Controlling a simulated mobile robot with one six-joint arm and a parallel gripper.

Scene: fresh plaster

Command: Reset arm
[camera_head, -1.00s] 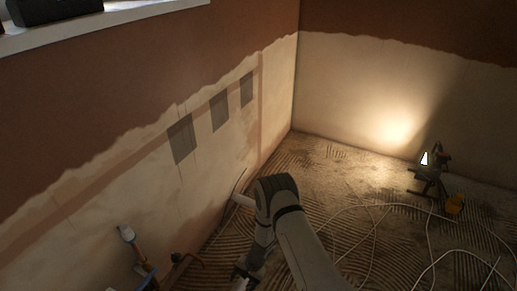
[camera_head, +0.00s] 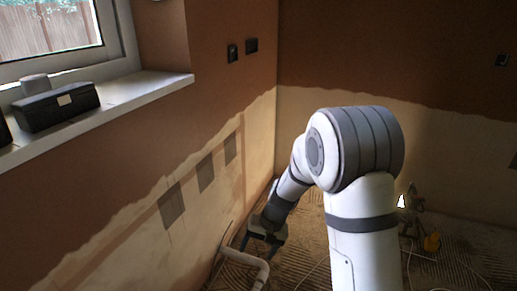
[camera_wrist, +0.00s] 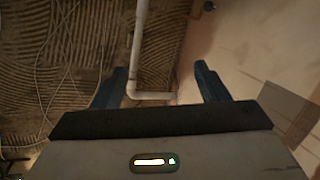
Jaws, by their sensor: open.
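My gripper (camera_head: 262,238) is at the end of my white and grey arm, low near the left wall in the head view. In the wrist view my gripper (camera_wrist: 160,88) shows two dark blue fingers spread wide apart, with nothing held between them. A white pipe (camera_wrist: 138,60) runs between and beyond the fingers and bends near the wall. The same white pipe (camera_head: 245,258) shows in the head view just below my gripper. I cannot tell how far the fingers are from the pipe.
The half-plastered wall (camera_head: 130,235) with grey patches is on the left. A windowsill (camera_head: 130,95) holds a dark box (camera_head: 58,106). A work lamp on a stand (camera_head: 412,210) stands at the right. Cables lie on the ridged floor (camera_head: 470,265).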

